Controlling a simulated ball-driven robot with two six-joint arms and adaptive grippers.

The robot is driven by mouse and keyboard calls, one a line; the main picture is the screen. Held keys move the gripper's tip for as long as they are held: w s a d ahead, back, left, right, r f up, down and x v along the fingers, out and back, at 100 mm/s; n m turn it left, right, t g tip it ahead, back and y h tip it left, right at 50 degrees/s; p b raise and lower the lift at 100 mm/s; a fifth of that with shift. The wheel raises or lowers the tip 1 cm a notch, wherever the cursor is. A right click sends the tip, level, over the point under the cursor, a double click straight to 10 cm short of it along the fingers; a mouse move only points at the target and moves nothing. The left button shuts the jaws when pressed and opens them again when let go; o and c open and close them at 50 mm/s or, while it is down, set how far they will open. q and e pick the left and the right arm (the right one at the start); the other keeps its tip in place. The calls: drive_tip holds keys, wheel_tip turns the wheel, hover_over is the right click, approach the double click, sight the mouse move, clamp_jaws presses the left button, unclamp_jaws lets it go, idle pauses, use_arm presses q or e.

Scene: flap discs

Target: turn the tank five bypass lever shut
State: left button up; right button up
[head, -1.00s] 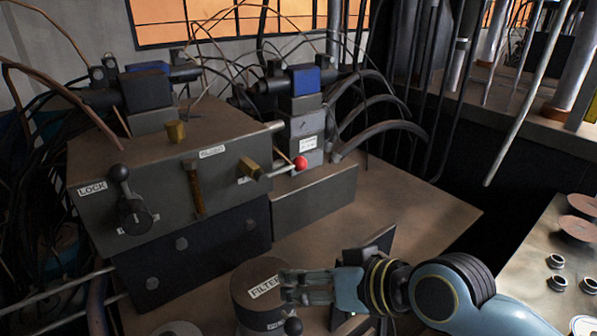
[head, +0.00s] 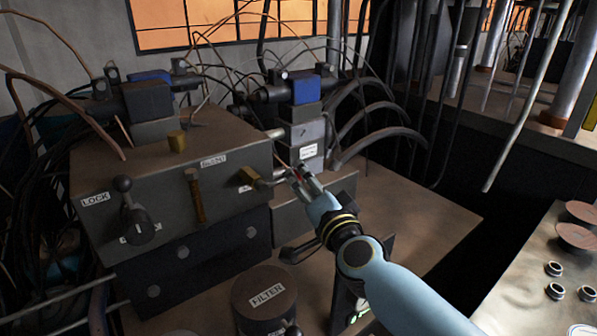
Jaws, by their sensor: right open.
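No label I can read says tank five bypass. A lever with a brass hub (head: 251,177) sticks out of the right end of the grey valve block (head: 170,168). Its rod runs right toward my right gripper (head: 298,177), and only a trace of its red ball knob shows at the fingers. My right gripper is open at this knob; whether it touches cannot be told. A black-knobbed lever (head: 130,205) stands upright beside the LOCK label (head: 95,199) on the block's left. My left gripper is not in view.
A round cap labelled FILTER (head: 264,293) stands in front of the block. Blue-topped valves (head: 305,90) with thick hoses (head: 375,140) rise behind. Bare bench top (head: 420,215) lies right of my arm. A metal table (head: 520,270) with discs and rings is at the right.

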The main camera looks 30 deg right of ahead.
sight(302, 178)
drive_tip(key=shift+w+d, duration=0.2)
drive_tip(key=shift+w, duration=1)
drive_tip(key=shift+w+d, duration=0.15)
drive_tip(key=shift+w, duration=1)
drive_tip(key=shift+c, duration=0.4)
clamp_jaws()
drive_tip(key=shift+f, duration=0.1)
